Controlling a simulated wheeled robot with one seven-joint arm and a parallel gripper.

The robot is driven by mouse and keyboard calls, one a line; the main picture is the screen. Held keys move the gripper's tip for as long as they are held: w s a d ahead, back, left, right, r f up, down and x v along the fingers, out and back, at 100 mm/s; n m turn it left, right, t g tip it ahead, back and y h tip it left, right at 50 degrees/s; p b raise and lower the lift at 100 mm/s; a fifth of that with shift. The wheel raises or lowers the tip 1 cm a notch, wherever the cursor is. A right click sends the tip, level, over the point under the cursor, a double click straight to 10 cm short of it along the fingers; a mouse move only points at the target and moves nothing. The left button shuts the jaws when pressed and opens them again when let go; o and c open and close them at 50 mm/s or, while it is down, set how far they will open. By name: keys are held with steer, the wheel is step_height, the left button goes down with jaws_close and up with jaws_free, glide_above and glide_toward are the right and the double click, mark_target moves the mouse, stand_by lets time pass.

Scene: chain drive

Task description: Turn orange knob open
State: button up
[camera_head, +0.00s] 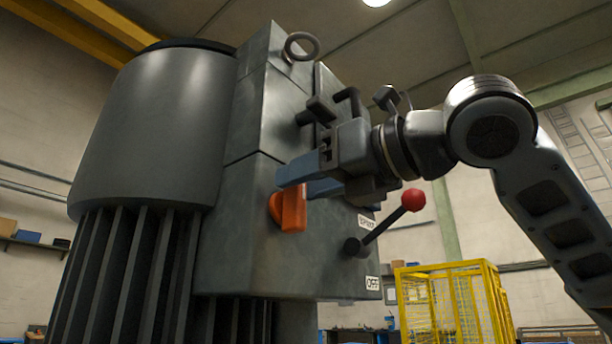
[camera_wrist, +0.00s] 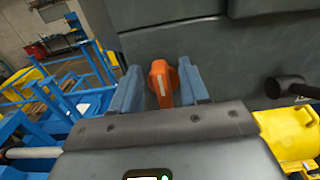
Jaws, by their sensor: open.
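The orange knob (camera_head: 291,211) sits on the front face of the grey machine housing (camera_head: 250,250). In the wrist view the knob (camera_wrist: 163,84) shows between my two blue fingers, with a pale stripe along its handle. My gripper (camera_head: 300,180) is open, its fingertips at the knob in the head view. In the wrist view my gripper (camera_wrist: 160,88) has a finger on each side of the knob, with a narrow gap showing on the left. Whether the right finger touches it, I cannot tell. My fingers hide part of the knob in the head view.
A lever with a red ball (camera_head: 413,199) stands out from the housing to the right of the knob, below my gripper. Dark handles (camera_head: 318,110) project above. A yellow cage (camera_head: 455,300) stands behind. Blue railings (camera_wrist: 60,95) are at left in the wrist view.

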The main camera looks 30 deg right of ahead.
steer(key=shift+w, duration=0.2)
steer(key=shift+c, duration=0.2)
jaws_close()
steer(key=shift+m, duration=0.3)
steer(key=shift+w+d+f+m+b, duration=0.15)
steer(key=shift+d+f+m+b, duration=0.3)
steer(key=shift+m, duration=2.45)
steer(key=shift+w+d+f+m+b, duration=0.15)
steer(key=shift+d+f+m+b, duration=0.3)
steer(key=shift+m, duration=2.45)
steer(key=shift+w+d+f+m+b, duration=0.15)
steer(key=shift+d+f+m+b, duration=0.25)
steer(key=shift+m, duration=2.5)
